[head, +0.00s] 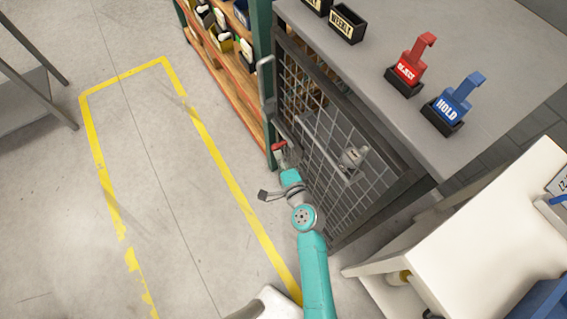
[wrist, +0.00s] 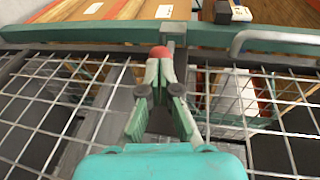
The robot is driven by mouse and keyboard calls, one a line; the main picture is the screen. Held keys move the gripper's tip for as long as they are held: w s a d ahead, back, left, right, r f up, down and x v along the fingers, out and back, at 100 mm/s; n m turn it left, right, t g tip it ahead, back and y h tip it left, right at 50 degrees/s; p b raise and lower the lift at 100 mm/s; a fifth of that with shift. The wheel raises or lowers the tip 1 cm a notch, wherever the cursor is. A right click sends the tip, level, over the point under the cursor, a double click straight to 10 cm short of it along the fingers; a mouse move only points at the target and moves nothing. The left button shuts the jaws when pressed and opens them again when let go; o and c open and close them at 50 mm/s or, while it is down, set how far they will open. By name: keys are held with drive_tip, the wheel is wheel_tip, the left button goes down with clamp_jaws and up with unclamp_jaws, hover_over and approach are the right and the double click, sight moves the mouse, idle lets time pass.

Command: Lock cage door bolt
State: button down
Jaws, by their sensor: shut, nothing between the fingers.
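The cage door (head: 325,135) is a dark-framed wire mesh panel under the grey bench top, and it appears closed. Its mesh fills the wrist view (wrist: 60,95). The bolt's red knob (head: 278,146) is by the door's edge near the green post; it also shows in the wrist view (wrist: 159,52) just beyond my fingertips. A grey metal bracket (wrist: 174,31) is behind it. My gripper (head: 284,160) is shut and empty, its tips (wrist: 158,64) at the knob. I cannot tell whether they touch it. The rest of the bolt is mostly hidden.
A grey bar handle (head: 265,78) stands out near the green post. A grey fitting (head: 353,158) is on the mesh. Shelves with bins (head: 225,45) stand beyond. Red (head: 411,65) and blue (head: 460,103) tags stand on the bench. The yellow-marked floor (head: 160,150) is clear.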

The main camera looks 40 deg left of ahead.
sight(273, 148)
drive_tip(key=shift+w+a, duration=0.1)
drive_tip(key=shift+a, duration=0.1)
drive_tip(key=shift+w+a, duration=0.3)
drive_tip(key=shift+a, duration=0.35)
drive_tip(key=shift+w+a, duration=0.3)
drive_tip(key=shift+a, duration=0.4)
drive_tip(key=shift+w+a, duration=0.3)
drive_tip(key=shift+a, duration=0.35)
